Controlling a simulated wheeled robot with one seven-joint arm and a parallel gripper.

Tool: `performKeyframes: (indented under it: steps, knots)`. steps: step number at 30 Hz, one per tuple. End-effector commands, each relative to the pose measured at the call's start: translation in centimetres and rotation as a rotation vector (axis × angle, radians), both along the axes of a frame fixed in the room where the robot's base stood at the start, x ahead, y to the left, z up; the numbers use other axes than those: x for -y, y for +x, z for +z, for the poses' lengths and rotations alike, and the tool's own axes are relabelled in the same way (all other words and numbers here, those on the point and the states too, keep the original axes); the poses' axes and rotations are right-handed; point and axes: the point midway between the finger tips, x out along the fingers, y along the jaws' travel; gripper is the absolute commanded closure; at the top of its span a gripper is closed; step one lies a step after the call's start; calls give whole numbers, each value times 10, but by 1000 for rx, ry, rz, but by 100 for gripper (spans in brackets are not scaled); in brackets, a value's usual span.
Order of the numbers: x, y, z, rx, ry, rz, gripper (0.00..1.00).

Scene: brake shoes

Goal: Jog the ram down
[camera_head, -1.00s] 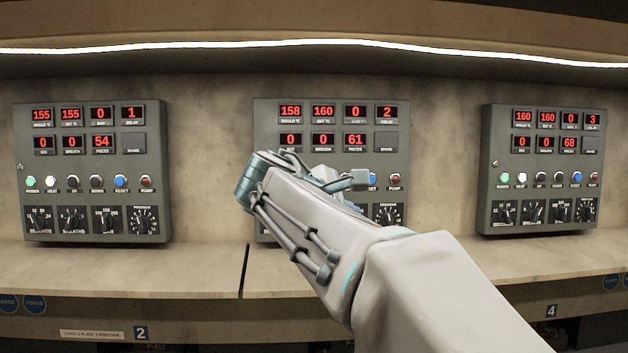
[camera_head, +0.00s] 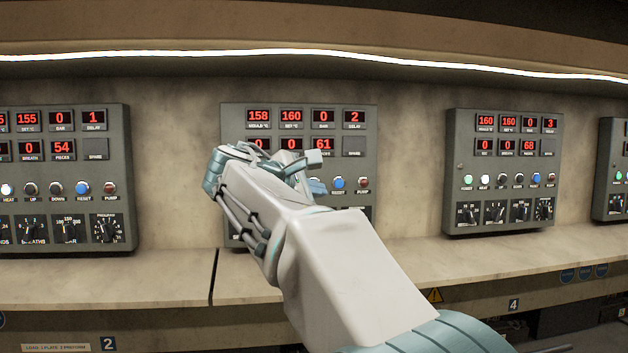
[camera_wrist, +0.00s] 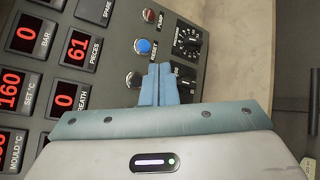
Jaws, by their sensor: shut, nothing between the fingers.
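The middle press panel (camera_head: 350,203) is grey with red displays and a row of buttons, partly covered by my arm in the head view. My gripper (camera_head: 317,187) is in front of its button row, with its blue fingers shut and empty. In the wrist view my fingers (camera_wrist: 160,75) point at the panel. A dark button (camera_wrist: 134,79), which by its place in the row is DOWN, shows just left of the fingertips; its label is hidden. The blue RESET button (camera_wrist: 143,46) and red PUMP button (camera_wrist: 150,16) are above it. I cannot tell whether the fingers touch the panel.
Similar panels stand at the left (camera_head: 122,170) and right (camera_head: 500,170), with another at the far right edge (camera_head: 612,165). Black dials (camera_wrist: 187,38) sit near my fingers in the wrist view. A beige ledge (camera_head: 120,280) runs below the panels.

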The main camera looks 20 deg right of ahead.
Motion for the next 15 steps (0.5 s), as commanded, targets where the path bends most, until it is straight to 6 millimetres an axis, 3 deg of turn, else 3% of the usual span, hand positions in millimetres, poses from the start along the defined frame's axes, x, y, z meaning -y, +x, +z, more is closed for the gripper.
performKeyframes:
  steps: [6, 15]
  knots:
    - [8, 27, 3, -1, 0, -1, 100]
    - [12, 41, 1, 0, -1, -1, 100]
